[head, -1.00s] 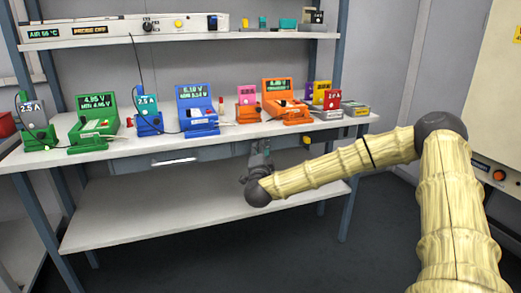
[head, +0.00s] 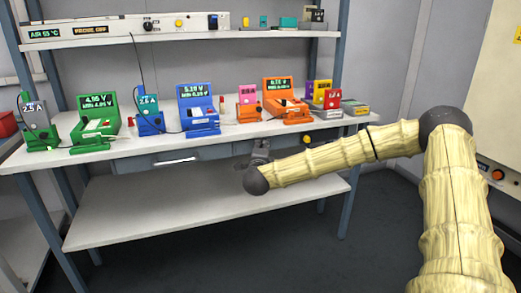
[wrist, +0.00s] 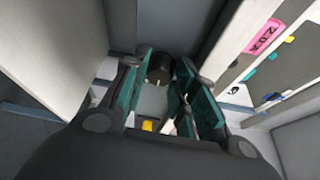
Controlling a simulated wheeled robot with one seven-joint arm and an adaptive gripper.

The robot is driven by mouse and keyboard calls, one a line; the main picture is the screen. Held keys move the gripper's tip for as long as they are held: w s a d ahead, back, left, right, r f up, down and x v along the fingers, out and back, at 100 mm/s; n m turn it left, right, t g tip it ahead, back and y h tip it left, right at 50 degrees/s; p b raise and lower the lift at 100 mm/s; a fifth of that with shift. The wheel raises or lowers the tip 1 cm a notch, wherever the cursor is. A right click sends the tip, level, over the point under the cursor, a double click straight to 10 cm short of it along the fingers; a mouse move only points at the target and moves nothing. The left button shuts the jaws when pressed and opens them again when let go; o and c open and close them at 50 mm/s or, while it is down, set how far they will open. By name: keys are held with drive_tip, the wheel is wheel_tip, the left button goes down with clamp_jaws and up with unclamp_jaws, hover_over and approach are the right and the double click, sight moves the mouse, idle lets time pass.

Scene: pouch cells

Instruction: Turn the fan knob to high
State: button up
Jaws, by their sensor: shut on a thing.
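The fan knob (wrist: 159,70) shows in the wrist view as a dark round knob on a grey panel, between my fingers. My gripper (wrist: 160,90) is shut on it, with green-padded fingers on either side. In the head view my gripper (head: 262,151) is at the front apron (head: 215,153) of the bench, below the worktop edge. The knob is hidden behind it there. The knob's pointer and setting marks cannot be made out.
A yellow round button (head: 306,140) sits on the apron to the right of my gripper. Several coloured testers, such as a blue one (head: 197,108), stand on the worktop above. A lower shelf (head: 150,205) is empty. A control panel (head: 120,27) lies on the upper shelf.

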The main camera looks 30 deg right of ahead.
drive_tip(key=shift+d, duration=0.15)
drive_tip(key=o, duration=1)
drive_tip(key=shift+f, duration=0.1)
drive_tip(key=shift+o, duration=0.2)
drive_tip(key=v, duration=0.8)
